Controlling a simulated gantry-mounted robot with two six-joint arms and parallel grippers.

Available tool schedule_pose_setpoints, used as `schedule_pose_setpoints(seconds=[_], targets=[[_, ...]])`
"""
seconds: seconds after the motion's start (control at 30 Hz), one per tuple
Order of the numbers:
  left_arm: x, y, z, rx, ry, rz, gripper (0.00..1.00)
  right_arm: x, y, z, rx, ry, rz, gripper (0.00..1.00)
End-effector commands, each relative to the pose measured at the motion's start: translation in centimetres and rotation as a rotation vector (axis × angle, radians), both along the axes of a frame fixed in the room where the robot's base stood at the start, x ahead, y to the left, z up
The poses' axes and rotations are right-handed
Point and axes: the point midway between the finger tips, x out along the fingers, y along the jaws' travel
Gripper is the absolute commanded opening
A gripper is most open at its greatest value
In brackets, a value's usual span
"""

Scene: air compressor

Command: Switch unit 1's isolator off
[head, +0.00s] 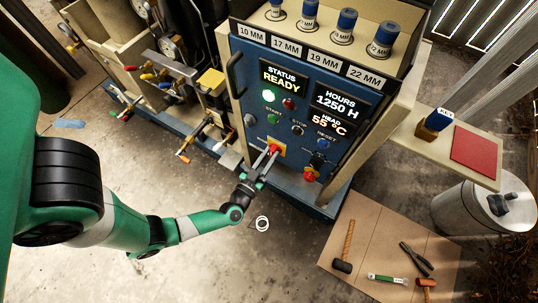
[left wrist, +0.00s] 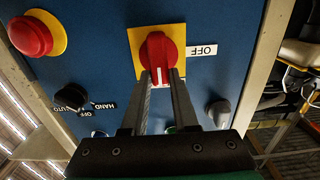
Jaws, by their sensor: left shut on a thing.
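The isolator is a red rotary knob (head: 274,149) on a yellow plate, low on the blue control panel (head: 262,120). In the left wrist view the red knob (left wrist: 158,48) has its handle upright in the picture, with a white mark at its lower end. A white OFF label (left wrist: 202,50) is to the right of the yellow plate (left wrist: 134,38). My left gripper (head: 267,163) is shut on the knob; in the left wrist view its fingers (left wrist: 160,82) flank the knob's lower end and hide part of it. My right gripper is not in view.
A red mushroom button (head: 310,174) sits right of the isolator; a black HAND/OFF/AUTO selector (left wrist: 72,97) is nearby. Tools lie on a floor board (head: 375,235). Pipes and valves (head: 180,100) are at left.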

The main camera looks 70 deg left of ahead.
Motion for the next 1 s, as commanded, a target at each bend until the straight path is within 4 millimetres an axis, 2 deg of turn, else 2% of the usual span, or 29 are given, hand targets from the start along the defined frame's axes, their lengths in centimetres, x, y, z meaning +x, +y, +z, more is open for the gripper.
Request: schedule_pose_setpoints(seconds=[0.47, 1.0], targets=[[-0.13, 0.11, -0.04, -0.053, -0.045, 0.001, 0.0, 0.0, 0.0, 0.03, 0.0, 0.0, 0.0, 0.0], [-0.65, 0.72, -0.36, -0.38, -0.332, 0.001, 0.0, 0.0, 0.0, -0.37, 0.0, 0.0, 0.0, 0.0]])
